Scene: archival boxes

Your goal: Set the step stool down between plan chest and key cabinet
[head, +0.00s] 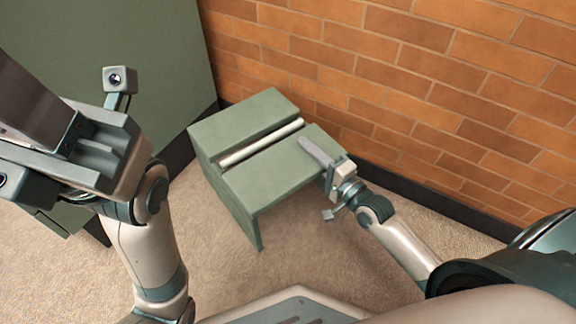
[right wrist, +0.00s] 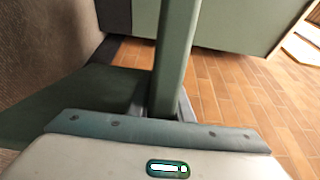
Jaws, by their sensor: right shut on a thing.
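The step stool (head: 265,175) is a green, box-like stool with a slot across its top and a pale bar in the slot. It stands upright near the brick wall; I cannot tell whether its feet touch the carpet. My right gripper (head: 318,158) is shut on the stool's right-hand top edge. In the right wrist view a green stool panel (right wrist: 175,60) runs up between the fingers. My left gripper (head: 95,150) is at the left, apart from the stool; its jaw opening is unclear. A large green furniture piece (head: 130,45) stands left; whether plan chest or key cabinet is unclear.
An orange brick wall (head: 400,85) with a dark skirting (head: 440,200) runs behind the stool. Beige carpet (head: 300,250) is open in front. No second furniture piece is clearly identifiable.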

